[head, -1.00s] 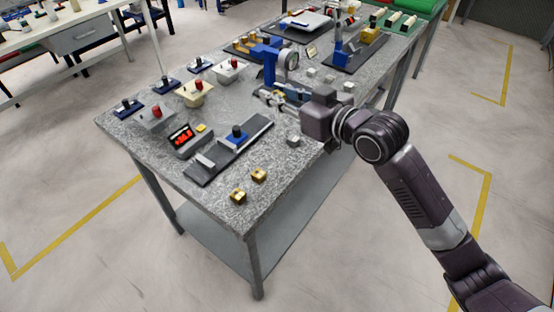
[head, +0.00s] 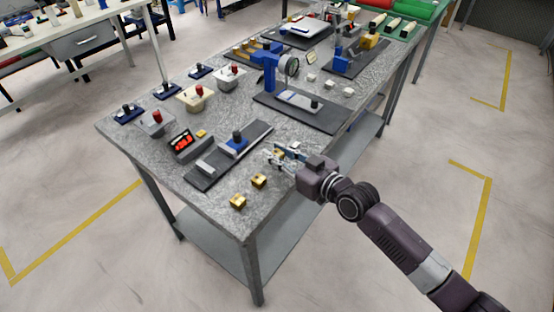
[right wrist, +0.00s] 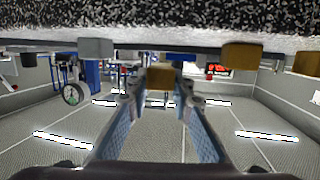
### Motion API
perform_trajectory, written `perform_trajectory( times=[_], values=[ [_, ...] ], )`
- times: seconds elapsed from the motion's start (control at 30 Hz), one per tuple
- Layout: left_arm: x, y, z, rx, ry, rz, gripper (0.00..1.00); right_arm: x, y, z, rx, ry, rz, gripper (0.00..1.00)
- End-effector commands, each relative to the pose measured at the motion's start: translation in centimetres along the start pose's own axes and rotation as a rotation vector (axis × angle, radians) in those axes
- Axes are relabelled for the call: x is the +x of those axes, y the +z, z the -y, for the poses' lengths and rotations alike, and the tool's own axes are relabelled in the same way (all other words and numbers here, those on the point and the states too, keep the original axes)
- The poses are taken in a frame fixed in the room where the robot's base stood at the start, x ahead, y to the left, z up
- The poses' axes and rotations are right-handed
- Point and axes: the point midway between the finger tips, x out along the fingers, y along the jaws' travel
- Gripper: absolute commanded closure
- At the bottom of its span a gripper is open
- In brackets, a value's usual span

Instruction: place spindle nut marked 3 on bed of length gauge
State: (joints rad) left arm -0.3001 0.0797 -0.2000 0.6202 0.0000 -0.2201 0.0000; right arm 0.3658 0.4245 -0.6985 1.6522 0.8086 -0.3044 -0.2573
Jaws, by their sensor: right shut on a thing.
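My right gripper (head: 277,156) is shut on a small brass block, the spindle nut (right wrist: 160,78), above the front right of the grey table. The nut shows between the fingertips in the right wrist view; in the head view the fingers mostly cover it. No number on it is readable. The length gauge lies just left of the gripper: a long dark bed (head: 214,176) with a grey end block (head: 205,167) and a blue slider (head: 237,144) with a black knob. The held nut is apart from the bed. My left gripper is out of view.
Two brass nuts (head: 238,201) (head: 259,180) lie on the speckled table (head: 215,200) in front of the bed. A red-digit display (head: 182,141) stands left of it. A blue dial gauge stand (head: 268,70) on a dark plate (head: 315,122) and several grey blocks (head: 348,92) are behind the gripper.

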Motion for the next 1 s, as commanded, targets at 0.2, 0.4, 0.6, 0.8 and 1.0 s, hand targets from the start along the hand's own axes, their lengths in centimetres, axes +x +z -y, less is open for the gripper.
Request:
perform_trajectory(
  times=[0.2,0.4,0.6,0.8,1.0],
  values=[
    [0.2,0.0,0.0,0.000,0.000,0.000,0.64,0.5,2.5,-0.1,-0.002,0.001,0.000,1.00],
    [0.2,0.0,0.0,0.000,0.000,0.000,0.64,0.5,2.5,0.0,-0.001,0.001,-0.001,1.00],
    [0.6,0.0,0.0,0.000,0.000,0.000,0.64,0.6,2.9,0.0,-0.001,0.000,0.001,0.77],
    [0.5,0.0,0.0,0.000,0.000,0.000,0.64,0.6,2.9,0.0,0.000,0.000,0.001,0.62],
    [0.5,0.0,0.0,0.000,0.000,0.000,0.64,0.6,2.9,0.0,0.000,0.000,0.001,0.62]
  ],
)
